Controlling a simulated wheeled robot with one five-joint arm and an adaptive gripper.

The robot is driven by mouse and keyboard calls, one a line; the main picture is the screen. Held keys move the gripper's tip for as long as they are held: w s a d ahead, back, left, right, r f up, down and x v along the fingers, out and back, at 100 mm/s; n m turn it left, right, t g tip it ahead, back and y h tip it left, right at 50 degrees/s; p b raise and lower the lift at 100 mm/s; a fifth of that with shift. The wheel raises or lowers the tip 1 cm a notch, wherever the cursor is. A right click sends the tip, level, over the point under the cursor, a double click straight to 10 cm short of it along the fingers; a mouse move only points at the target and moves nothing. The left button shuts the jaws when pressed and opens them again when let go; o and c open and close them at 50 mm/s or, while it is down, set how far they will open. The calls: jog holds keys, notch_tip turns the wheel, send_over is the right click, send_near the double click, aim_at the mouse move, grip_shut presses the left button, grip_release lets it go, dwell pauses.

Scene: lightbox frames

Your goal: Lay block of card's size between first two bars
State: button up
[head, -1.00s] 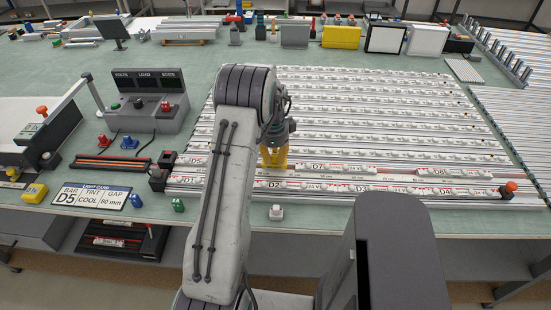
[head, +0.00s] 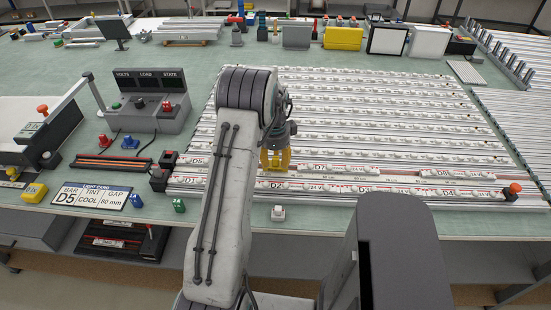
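The light card (head: 91,198) lies at the front left of the table and reads BAR D5, TINT COOL, GAP 80 mm. The first bar (head: 235,184) runs along the front edge, with the second bar (head: 400,173) behind it. A narrow gap shows between them. My gripper (head: 275,164) points down at these two bars, left of the D7 label. Yellow shows at its tip; I cannot tell whether this is fingers or a held block.
Several more bars (head: 370,110) fill the table behind. A console (head: 146,108) with VOLTS, LOAD and STATE displays stands to the left. A red-topped stop (head: 514,190) sits at the right end of the front bar.

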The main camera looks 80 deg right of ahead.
aim_at(275, 159)
jog(key=shift+r+p, duration=0.5)
jog(key=r, duration=0.2)
jog(key=r+b, duration=0.1)
jog(key=r, duration=0.4)
jog(key=shift+a, duration=0.3)
jog(key=shift+w+a+r+b, duration=0.15)
jog(key=shift+r+b, duration=0.75)
jog(key=shift+r, duration=0.45)
jog(key=shift+a+r+b, duration=0.15)
jog(key=shift+r+b, duration=0.75)
jog(key=shift+r, duration=0.4)
